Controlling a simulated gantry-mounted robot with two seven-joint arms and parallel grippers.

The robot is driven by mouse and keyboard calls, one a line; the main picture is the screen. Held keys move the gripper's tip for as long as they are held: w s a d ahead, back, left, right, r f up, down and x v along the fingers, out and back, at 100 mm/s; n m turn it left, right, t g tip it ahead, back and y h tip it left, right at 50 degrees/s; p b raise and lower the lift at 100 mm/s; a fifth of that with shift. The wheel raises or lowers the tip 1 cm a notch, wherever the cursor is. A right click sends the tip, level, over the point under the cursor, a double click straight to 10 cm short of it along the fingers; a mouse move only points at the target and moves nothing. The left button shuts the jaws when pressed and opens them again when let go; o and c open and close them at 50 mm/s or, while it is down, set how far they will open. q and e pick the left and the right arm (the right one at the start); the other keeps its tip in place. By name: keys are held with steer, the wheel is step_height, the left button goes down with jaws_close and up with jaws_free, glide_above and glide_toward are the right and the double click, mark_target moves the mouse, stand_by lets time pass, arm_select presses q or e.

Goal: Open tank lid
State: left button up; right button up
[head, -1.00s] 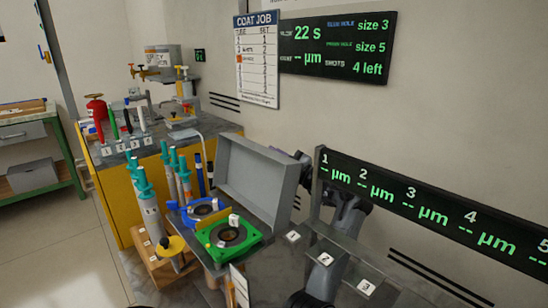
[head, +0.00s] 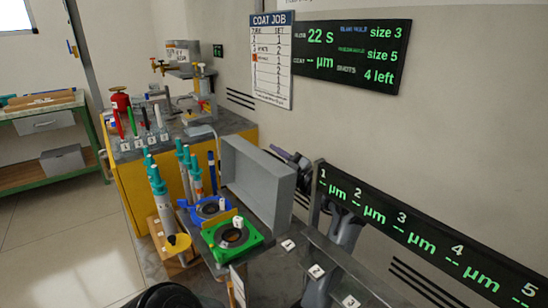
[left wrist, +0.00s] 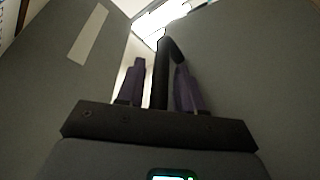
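A grey box-shaped lid (head: 262,178) stands tilted up on its edge behind the blue and green fixtures in the head view. My left gripper (head: 296,163) is partly visible just behind its right edge, much of it hidden by the lid. In the left wrist view, the two purple fingers of my left gripper (left wrist: 160,82) are spread apart. A black bent bar (left wrist: 160,75) stands between them, with small gaps seen at its sides; whether it touches a finger is unclear. Grey panels flank the fingers. My right gripper is not in view.
A green fixture (head: 228,237) and a blue fixture (head: 211,208) sit in front of the lid. Teal-topped syringes (head: 158,190) stand at left. A numbered display rail (head: 430,238) runs along the right, partly hiding my arm. A yellow cabinet (head: 132,180) stands behind.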

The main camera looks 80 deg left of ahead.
arm_select(q)
steer(key=shift+s, duration=0.1)
steer(key=shift+w+d+f, duration=0.1)
steer(key=shift+w+d, duration=0.1)
steer(key=shift+w, duration=0.05)
steer(key=p+v, duration=0.3)
steer(key=v, duration=0.7)
steer(key=shift+w+d, duration=0.1)
stand_by(0.4)
